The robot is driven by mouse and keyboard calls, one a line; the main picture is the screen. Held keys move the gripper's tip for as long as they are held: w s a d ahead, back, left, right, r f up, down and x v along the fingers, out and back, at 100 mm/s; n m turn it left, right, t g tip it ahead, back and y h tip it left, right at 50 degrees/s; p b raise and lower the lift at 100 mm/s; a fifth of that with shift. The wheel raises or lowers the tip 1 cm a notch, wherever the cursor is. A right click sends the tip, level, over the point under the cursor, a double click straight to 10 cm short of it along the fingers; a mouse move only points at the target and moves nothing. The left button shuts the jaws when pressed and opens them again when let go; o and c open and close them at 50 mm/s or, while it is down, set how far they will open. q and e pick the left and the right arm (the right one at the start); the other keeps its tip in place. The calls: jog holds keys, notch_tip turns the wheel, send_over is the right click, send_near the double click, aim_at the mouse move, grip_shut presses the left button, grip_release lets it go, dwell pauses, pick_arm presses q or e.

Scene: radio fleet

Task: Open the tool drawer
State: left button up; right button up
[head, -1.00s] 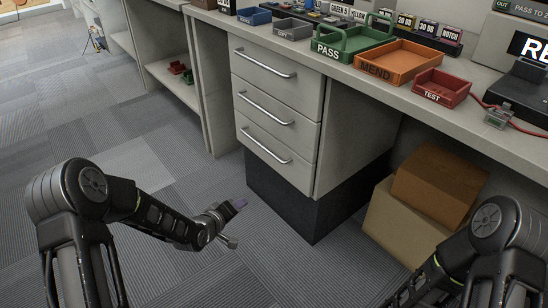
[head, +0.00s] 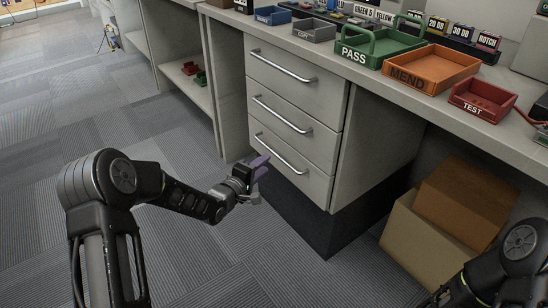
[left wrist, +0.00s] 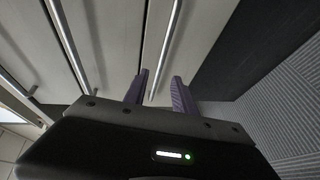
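A grey drawer cabinet has three stacked drawers: top (head: 292,84), middle (head: 288,128) and bottom (head: 290,166). Each has a silver bar handle, and all look shut. No label shows which is the tool drawer. My left gripper (head: 256,170) is in front of the left end of the bottom handle (head: 281,154). In the left wrist view its two purple fingers (left wrist: 160,90) are apart, with a bar handle (left wrist: 166,45) lined up between them. Whether the fingers reach around it, I cannot tell. My right gripper is out of view; only part of that arm shows.
The desk above holds a green PASS tray (head: 376,50), an orange MEND tray (head: 432,70) and a red TEST tray (head: 482,100). Cardboard boxes (head: 440,220) stand under the desk at right. Carpeted floor (head: 120,120) is clear in front of and left of the cabinet.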

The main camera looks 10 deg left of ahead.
aim_at(275, 155)
pick_arm(q)
jog(key=b+x, duration=0.2)
jog(key=x, duration=0.5)
jog(key=shift+w+b, duration=0.1)
jog(key=shift+b, duration=0.3)
jog(key=shift+f, duration=0.1)
grip_shut()
dwell(0.9)
